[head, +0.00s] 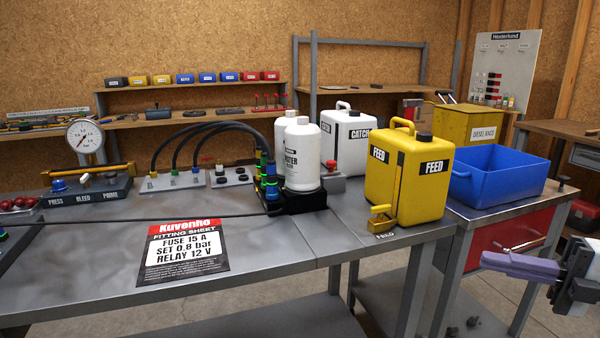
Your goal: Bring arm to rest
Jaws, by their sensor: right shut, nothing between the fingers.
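My right gripper (492,261) comes in at the right edge, its purple-grey fingers pointing left. It is shut and empty, held in front of the red drawer cabinet (487,240) and apart from the bench objects. My left gripper is out of view. The grey workbench (95,265) stands in front, with the yellow FEED can (405,178) upright near its right end.
The white CATCH can (346,148), white bottles (302,155) and black hoses stand behind. A blue bin (500,182) sits on the cabinet. A fitting sheet (182,249) lies on the bench, with bare metal around it. A pressure gauge (85,136) stands left.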

